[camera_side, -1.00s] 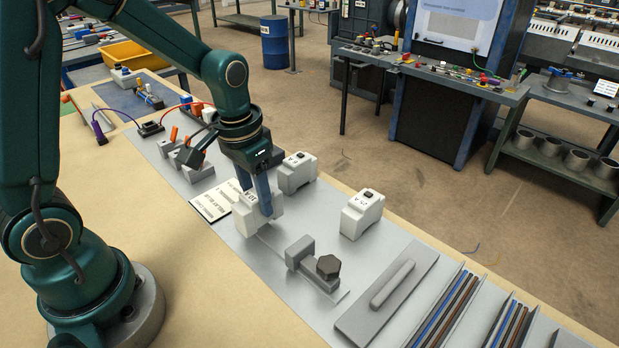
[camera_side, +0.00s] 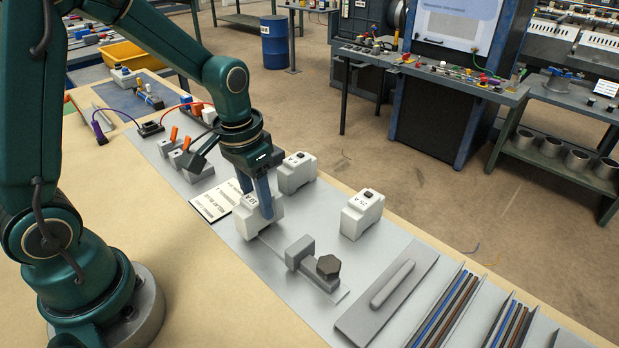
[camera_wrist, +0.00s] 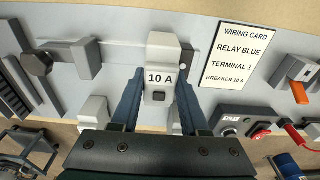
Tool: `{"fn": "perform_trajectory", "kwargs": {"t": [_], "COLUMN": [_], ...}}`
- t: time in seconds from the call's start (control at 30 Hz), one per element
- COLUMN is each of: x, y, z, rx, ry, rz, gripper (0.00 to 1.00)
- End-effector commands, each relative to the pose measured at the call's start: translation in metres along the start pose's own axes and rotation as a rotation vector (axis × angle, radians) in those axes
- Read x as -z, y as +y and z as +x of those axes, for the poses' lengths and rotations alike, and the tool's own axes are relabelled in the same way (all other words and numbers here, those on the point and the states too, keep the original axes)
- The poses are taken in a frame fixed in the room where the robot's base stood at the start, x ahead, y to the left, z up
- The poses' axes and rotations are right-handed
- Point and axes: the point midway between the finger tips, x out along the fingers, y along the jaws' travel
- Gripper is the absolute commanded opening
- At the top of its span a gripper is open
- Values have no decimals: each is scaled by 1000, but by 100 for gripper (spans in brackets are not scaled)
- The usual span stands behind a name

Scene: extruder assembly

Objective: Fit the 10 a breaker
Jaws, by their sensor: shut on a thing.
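My gripper (camera_side: 257,207) is shut on the white breaker (camera_side: 262,226) labelled 10 A, and points down. In the wrist view the breaker (camera_wrist: 161,52) sits upright between my two blue fingers (camera_wrist: 160,98), with its label and dark switch facing the camera. It is at the upper-left end of the thin rail strip (camera_side: 277,250) on the grey plate. I cannot tell whether its base is seated on the rail or just above it. A grey end block with a dark hexagonal knob (camera_side: 328,266) stands at the strip's other end.
Two other white breakers stand close by, one behind my gripper (camera_side: 297,174) and one marked 25 A (camera_side: 363,215) to the right. A wiring card (camera_wrist: 234,55) reads "Relay blue, terminal 1, breaker 10 A". A grey plate with a raised bar (camera_side: 392,284) and wire trays (camera_side: 450,303) lie right.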

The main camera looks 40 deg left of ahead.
Motion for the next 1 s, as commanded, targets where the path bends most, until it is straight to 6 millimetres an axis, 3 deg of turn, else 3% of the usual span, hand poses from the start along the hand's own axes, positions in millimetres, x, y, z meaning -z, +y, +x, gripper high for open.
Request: {"fn": "perform_trajectory", "kwargs": {"t": [0.73,0.77,0.8,0.83,1.0], "x": [-2,-2,-2,-2,-2], "y": [0,0,0,0,0], "z": [15,14,14,14,14], "rx": [0,0,0,0,0], "ry": [-1,0,0,0,0], "rz": [0,0,0,0,0], "gripper": [0,56,71,80,80]}}
